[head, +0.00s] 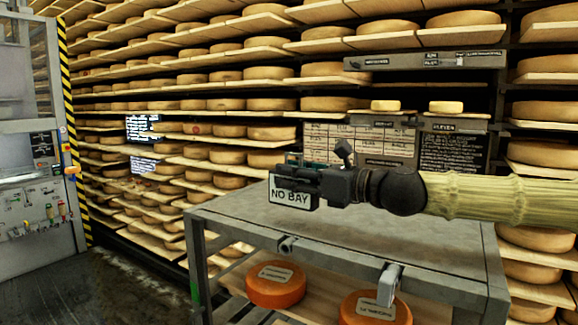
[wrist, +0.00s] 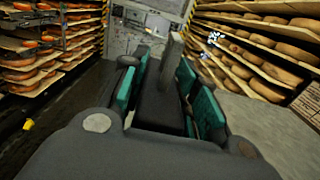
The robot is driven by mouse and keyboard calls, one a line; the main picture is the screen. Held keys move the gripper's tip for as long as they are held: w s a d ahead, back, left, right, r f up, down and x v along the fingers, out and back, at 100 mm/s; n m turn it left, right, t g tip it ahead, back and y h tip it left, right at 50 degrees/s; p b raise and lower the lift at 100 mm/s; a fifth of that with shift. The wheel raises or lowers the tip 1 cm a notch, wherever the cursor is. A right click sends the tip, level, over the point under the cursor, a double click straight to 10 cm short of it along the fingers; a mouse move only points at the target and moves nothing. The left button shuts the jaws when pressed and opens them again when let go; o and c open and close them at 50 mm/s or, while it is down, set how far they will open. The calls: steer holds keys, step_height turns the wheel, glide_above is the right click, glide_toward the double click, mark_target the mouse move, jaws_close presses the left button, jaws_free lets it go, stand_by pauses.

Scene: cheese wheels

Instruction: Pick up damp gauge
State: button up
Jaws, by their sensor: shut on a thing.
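My gripper (head: 300,172) reaches left over the metal cart's top in the head view. In the wrist view, its teal-padded fingers (wrist: 158,92) are closed around a dark, narrow block with an upright grey part, apparently the damp gauge (wrist: 160,108). The pads are on both sides of it. In the head view the held thing is mostly hidden by the fingers. A pale plate reading "NO BAY" (head: 291,194) shows at the gripper's end; I cannot tell whether it belongs to the held thing.
The metal cart (head: 350,228) holds orange cheese wheels (head: 275,286) on its lower shelf. Shelves of cheese wheels (head: 250,95) fill the back wall. A grey control cabinet (head: 32,190) with a striped edge stands at left. Open floor (head: 110,285) lies between cabinet and cart.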

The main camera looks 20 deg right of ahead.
steer(key=shift+s+d+r+p, duration=0.2)
steer(key=shift+s+p, duration=0.55)
steer(key=shift+p, duration=0.5)
steer(key=shift+s+d+r+p, duration=0.1)
steer(key=shift+s+r+p, duration=0.15)
steer(key=shift+s+p, duration=0.7)
steer(key=shift+s+f+p, duration=0.15)
steer(key=shift+s+p, duration=0.2)
steer(key=shift+p, duration=0.8)
steer(key=shift+s+f, duration=0.1)
